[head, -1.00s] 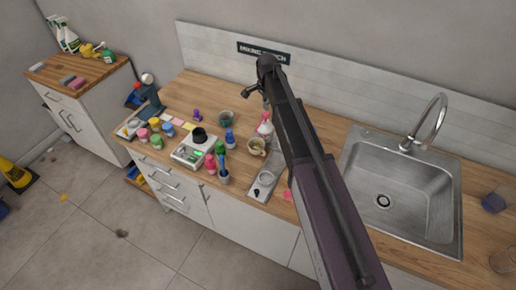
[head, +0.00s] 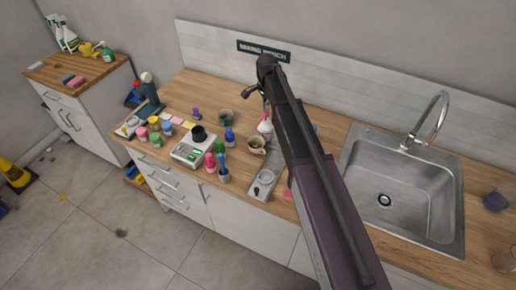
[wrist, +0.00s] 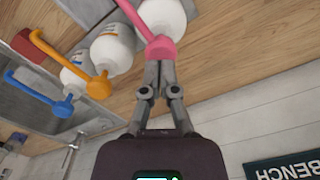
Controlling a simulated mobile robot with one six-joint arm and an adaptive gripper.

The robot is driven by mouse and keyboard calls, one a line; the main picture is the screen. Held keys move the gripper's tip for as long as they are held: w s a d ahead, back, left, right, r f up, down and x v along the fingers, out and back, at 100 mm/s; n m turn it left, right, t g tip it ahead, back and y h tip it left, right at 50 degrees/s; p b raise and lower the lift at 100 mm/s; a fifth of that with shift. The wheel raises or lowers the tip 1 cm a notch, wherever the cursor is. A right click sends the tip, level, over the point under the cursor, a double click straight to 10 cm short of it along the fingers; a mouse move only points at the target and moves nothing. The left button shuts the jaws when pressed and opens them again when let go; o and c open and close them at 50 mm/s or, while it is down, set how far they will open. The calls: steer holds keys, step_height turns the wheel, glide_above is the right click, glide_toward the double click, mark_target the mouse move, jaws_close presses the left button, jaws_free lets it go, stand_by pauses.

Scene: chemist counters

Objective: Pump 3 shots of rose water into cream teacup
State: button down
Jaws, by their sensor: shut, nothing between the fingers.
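A white bottle with a pink pump (head: 265,127) stands on the wooden counter, partly behind my arm. In the wrist view its pink pump head (wrist: 160,47) is right at my fingertips, above the white bottle (wrist: 163,15). I cannot read its label. In the head view my gripper (head: 265,93) is above the bottle.
Bottles with an orange pump (wrist: 98,87) and a blue pump (wrist: 63,108) stand close beside the pink one. A grey tray (head: 264,180) lies in front of the teacup. A scale (head: 186,153) and several small bottles are left; a sink (head: 400,210) is right.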

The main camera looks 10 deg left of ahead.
steer(key=shift+f+b, duration=1.35)
steer(key=shift+f, duration=0.05)
steer(key=shift+r, duration=0.2)
steer(key=shift+r+p, duration=1.85)
steer(key=shift+p, duration=0.2)
steer(key=shift+f+b, duration=1.8)
steer(key=shift+r+p, duration=1.8)
steer(key=shift+r, duration=0.1)
steer(key=shift+r+p, duration=2.9)
steer(key=shift+p, duration=0.1)
